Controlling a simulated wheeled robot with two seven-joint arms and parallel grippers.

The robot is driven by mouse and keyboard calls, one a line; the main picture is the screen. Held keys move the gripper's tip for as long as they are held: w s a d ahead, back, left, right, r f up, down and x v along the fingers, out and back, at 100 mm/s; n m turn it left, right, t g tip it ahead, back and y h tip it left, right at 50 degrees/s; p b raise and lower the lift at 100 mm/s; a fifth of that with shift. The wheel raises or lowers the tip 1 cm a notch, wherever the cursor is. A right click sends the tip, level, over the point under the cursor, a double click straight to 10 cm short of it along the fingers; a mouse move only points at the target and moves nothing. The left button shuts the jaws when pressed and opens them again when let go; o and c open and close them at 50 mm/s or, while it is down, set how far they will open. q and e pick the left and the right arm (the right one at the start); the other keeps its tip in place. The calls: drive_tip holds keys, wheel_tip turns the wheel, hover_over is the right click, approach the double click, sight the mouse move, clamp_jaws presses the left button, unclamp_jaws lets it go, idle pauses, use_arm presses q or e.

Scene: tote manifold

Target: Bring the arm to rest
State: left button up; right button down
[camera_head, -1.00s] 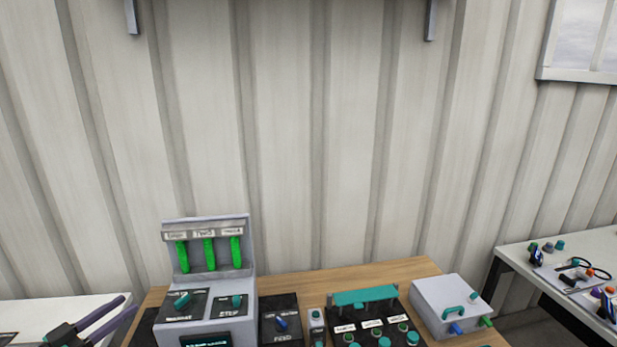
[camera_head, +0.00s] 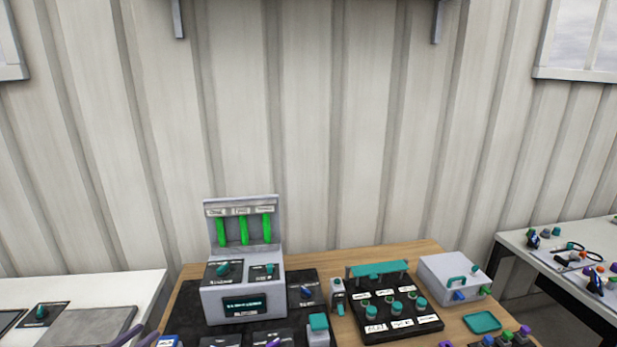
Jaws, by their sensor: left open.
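My left gripper (camera_head: 137,338) shows only as two purple fingertips at the bottom edge of the head view, left of the middle. The fingertips are apart, with nothing seen between them. They appear in front of the gap between the left white table and the wooden table. The rest of the left arm is below the picture. My right gripper is not in view.
The wooden table (camera_head: 405,259) bears a grey console (camera_head: 238,290) with three green bars, a black panel (camera_head: 399,318) with teal knobs, a grey box (camera_head: 450,277) and a teal tray (camera_head: 482,322). White tables stand left (camera_head: 110,288) and right (camera_head: 520,250).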

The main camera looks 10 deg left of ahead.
use_arm(q)
drive_tip(key=s+d+f+g, duration=0.1)
drive_tip(key=f, duration=0.1)
drive_tip(key=d+f+g+y, duration=0.1)
drive_tip(key=d+f, duration=0.1)
drive_tip(key=s+d+f+n+g+y, duration=0.1)
drive_tip(key=d+f, duration=0.1)
drive_tip(key=f, duration=0.1)
drive_tip(key=shift+s+d, duration=0.15)
drive_tip(key=shift+s, duration=0.2)
drive_tip(key=s+d+f+m+g, duration=0.1)
drive_tip(key=s+d+g, duration=0.45)
drive_tip(key=d, duration=0.35)
drive_tip(key=s+d+f+m+g, duration=0.1)
drive_tip(key=s+d+g, duration=0.4)
drive_tip(key=d, duration=0.4)
drive_tip(key=s+f+b, duration=0.2)
drive_tip(key=f+b, duration=0.1)
drive_tip(key=f, duration=1.2)
drive_tip(key=s+f+b, duration=0.2)
drive_tip(key=f+b, duration=0.1)
drive_tip(key=f, duration=1.1)
drive_tip(key=s+a+f+b, duration=0.3)
drive_tip(key=s+f+b, duration=0.1)
drive_tip(key=s+f, duration=1.2)
drive_tip(key=shift+f+g, duration=0.45)
drive_tip(key=shift+f, duration=0.2)
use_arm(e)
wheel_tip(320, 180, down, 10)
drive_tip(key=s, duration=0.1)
